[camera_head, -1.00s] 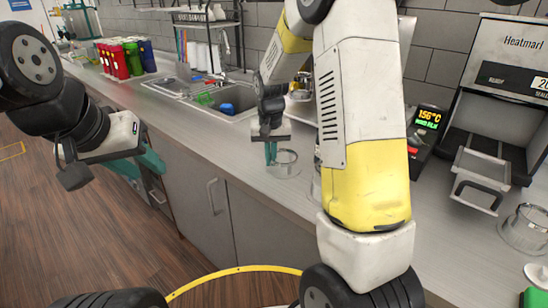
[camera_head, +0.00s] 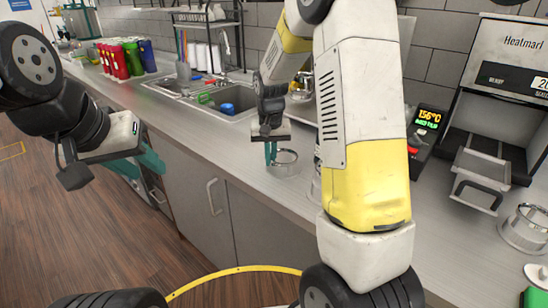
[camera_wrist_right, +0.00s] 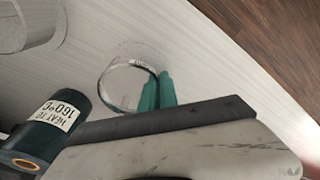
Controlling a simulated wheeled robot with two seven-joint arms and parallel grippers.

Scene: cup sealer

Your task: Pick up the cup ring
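The cup ring (camera_head: 284,163) is a clear, shiny ring at the counter's front part, left of my right forearm. It also shows in the right wrist view (camera_wrist_right: 112,72). My right gripper (camera_head: 271,153) points down at its left side in the head view. In the right wrist view its teal fingers (camera_wrist_right: 157,92) are close together around the ring's wall, shut on it. I cannot tell how far the ring is off the counter. My left gripper (camera_head: 150,160) is over the floor by the cabinets, away from the ring; its finger gap is unclear.
The sealer (camera_head: 510,90) stands at the right with its tray (camera_head: 478,178) out. A display (camera_head: 429,118) reads 156°C. A glass-like vessel (camera_head: 524,228) is at the far right. The sink (camera_head: 235,100) and colored cups (camera_head: 125,58) are at the left. A labelled dark cylinder (camera_wrist_right: 50,128) is near my wrist.

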